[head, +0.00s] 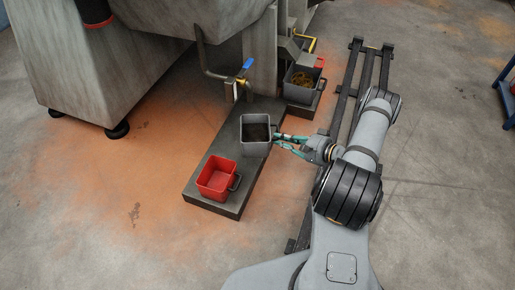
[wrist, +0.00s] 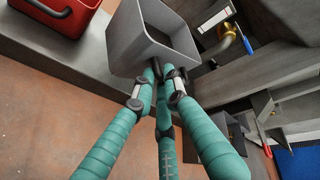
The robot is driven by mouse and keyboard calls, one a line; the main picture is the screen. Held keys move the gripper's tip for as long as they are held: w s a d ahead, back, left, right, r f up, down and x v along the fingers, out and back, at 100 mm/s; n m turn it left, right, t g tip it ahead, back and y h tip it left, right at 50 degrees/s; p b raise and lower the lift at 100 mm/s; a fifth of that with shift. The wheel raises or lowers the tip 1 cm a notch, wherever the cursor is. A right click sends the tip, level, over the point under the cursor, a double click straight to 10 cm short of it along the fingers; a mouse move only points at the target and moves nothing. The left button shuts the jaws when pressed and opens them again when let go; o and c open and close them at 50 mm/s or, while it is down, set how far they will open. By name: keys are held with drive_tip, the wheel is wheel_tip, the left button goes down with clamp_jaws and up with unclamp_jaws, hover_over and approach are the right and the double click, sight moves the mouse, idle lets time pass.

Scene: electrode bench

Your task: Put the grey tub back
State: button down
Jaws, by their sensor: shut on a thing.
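The grey tub (head: 256,147) is upright at the dark plinth, below the pipe with the blue-handled valve, and has dark contents. My gripper (head: 277,138) reaches it from the right and is shut on its handle side. In the wrist view the grey tub (wrist: 137,42) is at the top centre, with the green fingers of my gripper (wrist: 158,72) meeting at its handle. The fingers hide most of the handle. I cannot tell whether the tub's base touches the plinth.
A red tub (head: 216,180) stands on the near end of the plinth (head: 200,204). The blue-handled valve (head: 246,66) is just above and behind the grey tub. Another grey tub (head: 301,88) with yellowish contents stands farther back. A dark rail (head: 345,100) runs along the floor at right.

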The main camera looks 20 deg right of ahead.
drive_tip(key=w+a+f+b, duration=0.1)
drive_tip(key=w+a+f, duration=0.1)
drive_tip(key=w+a+f+b, duration=0.2)
drive_tip(key=w+a, duration=0.1)
drive_tip(key=shift+a+f, duration=0.35)
drive_tip(key=shift+f, duration=0.05)
wheel_tip(320, 180, down, 4)
drive_tip(key=b, duration=0.3)
drive_tip(key=shift+b, duration=0.3)
drive_tip(key=shift+r, duration=0.15)
drive_tip(key=c, duration=1.9)
unclamp_jaws()
drive_tip(key=shift+o, duration=0.7)
drive_tip(key=shift+s, duration=0.1)
drive_tip(key=p+v, duration=0.5)
drive_tip(key=v, duration=0.7)
